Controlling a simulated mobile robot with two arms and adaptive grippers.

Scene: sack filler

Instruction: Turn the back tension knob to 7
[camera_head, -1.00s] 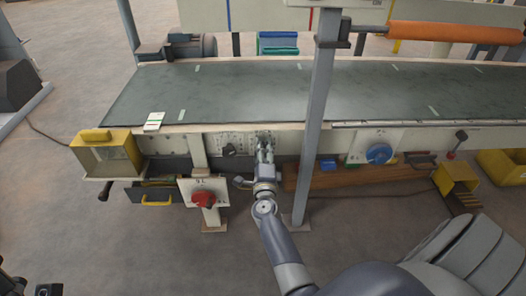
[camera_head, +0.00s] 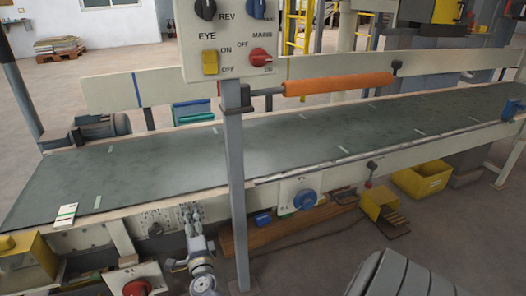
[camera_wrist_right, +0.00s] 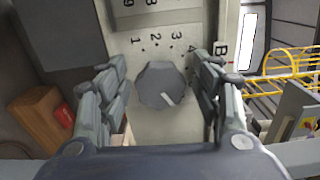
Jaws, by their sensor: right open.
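My right gripper (camera_head: 190,212) is at the front panel (camera_head: 130,226) of the conveyor, near its left end. In the right wrist view the open fingers (camera_wrist_right: 163,88) stand on either side of a dark grey knob (camera_wrist_right: 160,84). Its white pointer line points to the lower right. Printed numbers 1 to 4 arc above the knob, and further marks are hidden by the right finger. A letter B shows on the right. In the head view the gripper hides this knob. Another dark knob (camera_head: 155,229) sits to its left. My left gripper is not in view.
A grey post (camera_head: 236,190) with a switch box (camera_head: 226,40) rises just right of my right gripper. A blue knob (camera_head: 305,199) is further right, and a red knob (camera_head: 137,288) is lower left. The conveyor belt (camera_head: 200,160) lies behind, with an orange roller (camera_head: 340,83) above it.

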